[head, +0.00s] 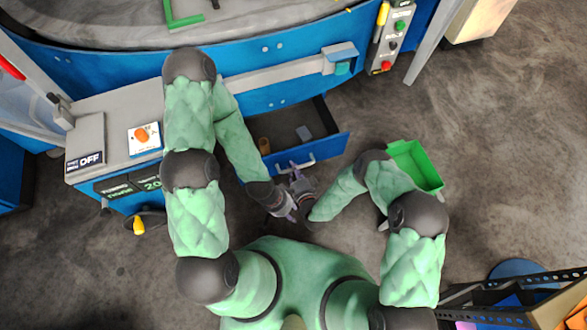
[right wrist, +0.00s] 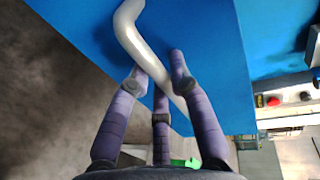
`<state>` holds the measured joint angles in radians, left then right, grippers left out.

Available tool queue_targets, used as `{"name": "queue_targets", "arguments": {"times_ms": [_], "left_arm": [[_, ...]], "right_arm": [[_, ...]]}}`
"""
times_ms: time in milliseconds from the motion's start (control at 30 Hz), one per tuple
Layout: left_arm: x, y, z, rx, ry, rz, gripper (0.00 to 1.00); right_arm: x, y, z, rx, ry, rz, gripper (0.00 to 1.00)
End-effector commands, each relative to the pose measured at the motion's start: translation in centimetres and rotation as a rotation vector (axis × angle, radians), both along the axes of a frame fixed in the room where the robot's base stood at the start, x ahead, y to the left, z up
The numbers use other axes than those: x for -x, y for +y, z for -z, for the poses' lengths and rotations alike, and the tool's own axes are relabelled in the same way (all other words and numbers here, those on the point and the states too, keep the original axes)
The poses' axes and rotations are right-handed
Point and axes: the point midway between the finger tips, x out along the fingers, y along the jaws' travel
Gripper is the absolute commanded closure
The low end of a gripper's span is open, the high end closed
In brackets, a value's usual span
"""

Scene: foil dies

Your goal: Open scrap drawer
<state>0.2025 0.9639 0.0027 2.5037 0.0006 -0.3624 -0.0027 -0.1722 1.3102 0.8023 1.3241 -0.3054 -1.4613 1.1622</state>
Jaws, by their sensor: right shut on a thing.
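The scrap drawer (head: 325,146) stands pulled out from the blue machine, and its dark inside shows in the head view. Its pale bar handle (head: 310,161) is on the blue front. My right gripper (head: 294,170) is at the handle. In the right wrist view, the purple fingers of my right gripper (right wrist: 163,80) close around the handle (right wrist: 135,40) against the blue drawer front (right wrist: 205,50). My left gripper (head: 291,212) is just below, beside my right wrist, apart from the handle. Its fingers are small and partly hidden, so I cannot tell their opening.
A green bin (head: 415,165) stands on the floor to the right, near my right elbow. A control box with buttons (head: 394,38) is at top right. Floor at right is mostly clear.

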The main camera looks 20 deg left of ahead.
Motion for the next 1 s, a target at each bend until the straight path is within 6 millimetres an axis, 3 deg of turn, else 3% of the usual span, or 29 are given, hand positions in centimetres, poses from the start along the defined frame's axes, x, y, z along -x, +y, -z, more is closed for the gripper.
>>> {"name": "queue_targets", "arguments": {"times_ms": [467, 500, 600, 1000], "left_arm": [[-0.07, 0.02, 0.02, 0.000, -0.002, -0.001, 0.60], [-0.07, 0.02, 0.02, 0.000, -0.001, 0.000, 0.60], [-0.06, 0.02, 0.01, 0.000, -0.001, 0.000, 0.60], [-0.05, 0.01, 0.01, 0.000, -0.001, 0.000, 0.60]], "right_arm": [[-0.06, -0.05, 0.00, 0.001, 0.001, 0.002, 1.00], [-0.06, -0.04, 0.01, 0.000, 0.000, 0.002, 0.77], [-0.06, -0.03, 0.01, 0.000, 0.000, 0.002, 0.55], [-0.08, 0.00, -0.36, -0.001, -0.001, 0.000, 0.55]]}}
